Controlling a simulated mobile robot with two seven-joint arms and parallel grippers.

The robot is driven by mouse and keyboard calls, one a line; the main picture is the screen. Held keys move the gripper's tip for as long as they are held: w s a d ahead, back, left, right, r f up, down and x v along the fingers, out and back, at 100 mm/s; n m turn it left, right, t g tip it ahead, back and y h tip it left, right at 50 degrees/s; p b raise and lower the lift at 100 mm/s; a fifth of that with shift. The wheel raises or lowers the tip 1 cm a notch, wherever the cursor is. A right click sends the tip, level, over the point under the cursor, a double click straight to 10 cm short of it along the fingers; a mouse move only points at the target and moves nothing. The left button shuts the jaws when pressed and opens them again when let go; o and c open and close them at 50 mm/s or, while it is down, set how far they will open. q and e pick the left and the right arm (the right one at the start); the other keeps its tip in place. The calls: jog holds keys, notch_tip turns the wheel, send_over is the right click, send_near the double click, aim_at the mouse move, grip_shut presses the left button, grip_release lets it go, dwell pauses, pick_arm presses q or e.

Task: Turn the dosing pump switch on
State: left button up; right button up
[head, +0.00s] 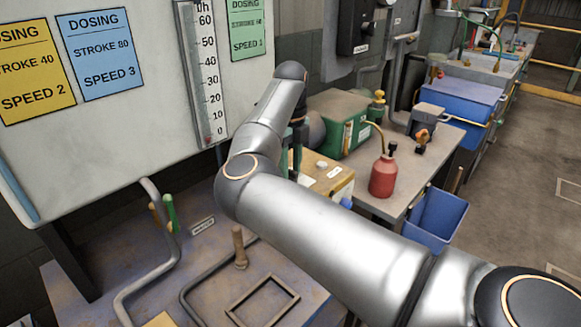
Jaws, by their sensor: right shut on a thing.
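My right arm crosses the view from the lower right and bends up, then down at the wrist. My right gripper (298,148) is dark and partly hidden behind my forearm, over the back left of a tan box (330,185) on the bench. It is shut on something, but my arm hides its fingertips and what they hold. A green unit with a pale front panel (340,122) stands behind the box. I cannot tell which of these is the dosing pump, and no switch is clearly visible. My left gripper is out of view.
A red bottle (384,176) stands on the grey bench (405,185), with a blue bin (436,218) below its right end. A white board with dosing cards (98,48) and a scale (205,80) fills the upper left. Bent pipes (150,275) rise from the near surface.

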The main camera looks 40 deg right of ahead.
grip_shut()
jog(key=shift+m, duration=0.4)
jog(key=m, duration=0.3)
jog(key=shift+b, duration=0.3)
jog(key=m, duration=0.4)
jog(key=shift+m, duration=0.3)
jog(key=m, duration=0.9)
jog(key=shift+m, duration=0.4)
